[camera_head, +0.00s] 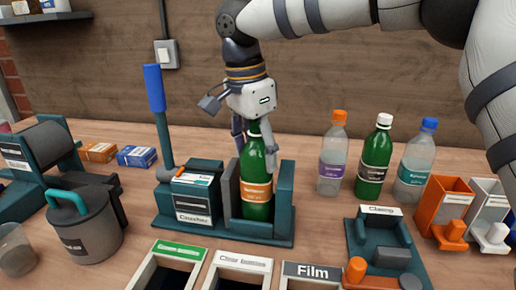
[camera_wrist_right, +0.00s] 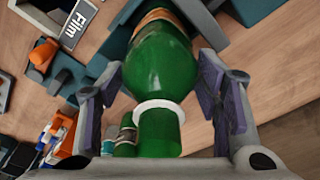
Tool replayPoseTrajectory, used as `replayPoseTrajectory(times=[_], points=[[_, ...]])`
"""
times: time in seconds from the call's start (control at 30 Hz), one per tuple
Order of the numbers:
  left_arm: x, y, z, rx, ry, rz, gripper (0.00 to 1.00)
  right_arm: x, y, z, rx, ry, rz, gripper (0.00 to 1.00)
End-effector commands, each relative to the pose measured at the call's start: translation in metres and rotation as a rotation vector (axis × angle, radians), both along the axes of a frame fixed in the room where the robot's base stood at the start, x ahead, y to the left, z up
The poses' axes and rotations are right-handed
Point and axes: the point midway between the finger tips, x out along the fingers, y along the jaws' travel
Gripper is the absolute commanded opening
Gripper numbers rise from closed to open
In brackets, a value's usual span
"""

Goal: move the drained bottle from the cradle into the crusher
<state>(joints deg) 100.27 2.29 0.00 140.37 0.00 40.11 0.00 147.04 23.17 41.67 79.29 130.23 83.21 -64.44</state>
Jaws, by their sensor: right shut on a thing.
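The green bottle (camera_head: 257,185) with an orange label stands upright in the slot of the teal press (camera_head: 287,190), which has a long blue-handled lever (camera_head: 155,88) at its left. My left gripper is not in view.
Three capped bottles (camera_head: 373,165) stand at the right rear. A teal clamp-like fixture (camera_head: 358,232) is at front right, beside orange and white bins (camera_head: 447,205). A grey pot (camera_head: 85,232) is at left. Open bins, one labelled Film (camera_head: 312,271), line the front edge.

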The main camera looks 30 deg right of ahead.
Motion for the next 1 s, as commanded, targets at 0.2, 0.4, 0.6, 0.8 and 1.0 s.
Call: replayPoseTrajectory(times=[0.2,0.4,0.6,0.8,1.0], points=[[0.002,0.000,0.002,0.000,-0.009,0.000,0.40,0.000,0.001,0.002,-0.001,-0.003,0.000,0.28],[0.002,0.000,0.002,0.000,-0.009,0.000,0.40,0.000,0.001,0.000,0.000,-0.002,0.000,0.28],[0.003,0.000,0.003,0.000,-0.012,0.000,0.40,0.000,0.001,-0.007,0.001,-0.002,0.000,0.28],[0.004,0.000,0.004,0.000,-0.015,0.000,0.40,0.000,0.001,-0.014,0.000,-0.002,0.000,0.28],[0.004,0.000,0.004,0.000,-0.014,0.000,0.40,0.000,0.001,-0.017,0.000,0.000,0.000,0.28]])
